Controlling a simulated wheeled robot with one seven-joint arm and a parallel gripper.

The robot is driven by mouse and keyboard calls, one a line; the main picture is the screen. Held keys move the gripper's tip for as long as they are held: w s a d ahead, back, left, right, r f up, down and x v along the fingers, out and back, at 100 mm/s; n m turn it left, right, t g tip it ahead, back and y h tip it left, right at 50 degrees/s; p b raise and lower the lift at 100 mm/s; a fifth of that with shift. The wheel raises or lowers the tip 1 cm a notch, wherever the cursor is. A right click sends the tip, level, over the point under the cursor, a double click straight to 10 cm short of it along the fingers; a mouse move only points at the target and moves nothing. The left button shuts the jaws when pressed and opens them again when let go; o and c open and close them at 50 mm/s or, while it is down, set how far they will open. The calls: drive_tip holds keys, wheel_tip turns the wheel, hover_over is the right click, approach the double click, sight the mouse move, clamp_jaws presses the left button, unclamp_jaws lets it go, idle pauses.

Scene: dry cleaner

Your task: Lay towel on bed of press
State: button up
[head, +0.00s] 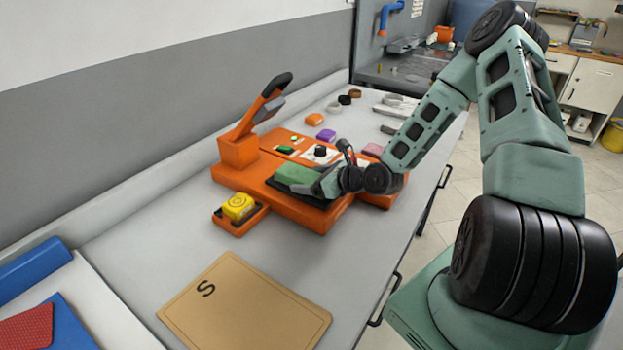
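The orange press (300,208) stands on the grey counter, with its lever arm (262,108) raised at the back left. A folded green cloth, which looks like the towel (296,174), lies on or just over the dark bed (320,203) of the press. My gripper (322,186) is low over the bed at the right end of the green cloth, touching it or very close. The fingers are small and partly merge with the cloth, so I cannot tell whether they grip it. Part of the bed is hidden under the cloth and gripper.
A yellow item (238,206) sits in a small orange tray at the press's front left. A tan board marked S (245,305) lies in front. Blue (62,325) and red (28,328) cloths are at the left. Small coloured blocks and rings lie behind the press.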

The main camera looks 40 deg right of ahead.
drive_tip(key=shift+r, duration=0.2)
drive_tip(key=v, duration=1.2)
drive_tip(key=a+n+g, duration=0.2)
drive_tip(key=a+n, duration=0.1)
drive_tip(key=a+f+n+g, duration=0.1)
drive_tip(key=a+n+g, duration=0.1)
drive_tip(key=n, duration=0.2)
drive_tip(key=a+f+n+g, duration=0.1)
drive_tip(key=a+n+g, duration=0.1)
drive_tip(key=a+n, duration=0.1)
drive_tip(key=shift+s+a+f+n, duration=0.15)
drive_tip(key=shift+a+n, duration=0.15)
drive_tip(key=shift+n, duration=0.4)
drive_tip(key=s+a+r+n+g+h, duration=0.2)
drive_tip(key=s+a+r+n, duration=0.4)
drive_tip(key=s+a+n, duration=0.4)
drive_tip(key=s+a+r+n+g+h, duration=0.2)
drive_tip(key=s+a+r+n+g, duration=0.2)
drive_tip(key=n, duration=1.4)
drive_tip(key=s+a+r, duration=0.3)
drive_tip(key=s+a, duration=0.3)
drive_tip(key=a, duration=0.1)
drive_tip(key=shift+a+r+g, duration=0.25)
drive_tip(key=shift+r+g, duration=0.05)
drive_tip(key=shift+g, duration=0.1)
